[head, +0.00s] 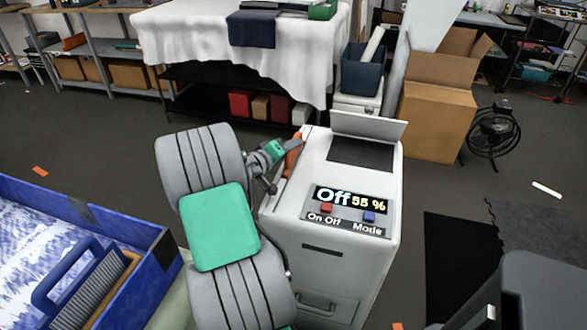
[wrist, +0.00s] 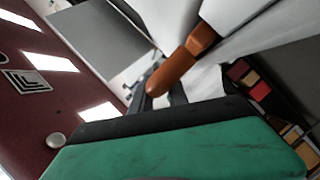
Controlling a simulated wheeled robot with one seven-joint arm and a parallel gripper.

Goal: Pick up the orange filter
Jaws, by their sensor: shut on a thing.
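The orange filter (head: 293,156) is a slim orange piece at the upper left edge of the white machine (head: 320,255). In the wrist view the filter (wrist: 175,74) is a rounded orange bar reaching up towards a white surface. I cannot tell whether its far end is still seated in the machine. My gripper (head: 280,168) is at the machine's left side, shut on the filter. In the wrist view the dark fingers (wrist: 160,98) meet the filter's near end, partly hidden by the green wrist housing. The machine's lid (head: 368,124) is open, and its display reads "Off 55 %".
A blue bin (head: 160,277) with a blue-handled item stands at the lower left. A white-draped table (head: 200,45) is behind. Cardboard boxes (head: 437,115) and a black fan (head: 492,132) stand at the back right. Grey floor lies open left of the machine.

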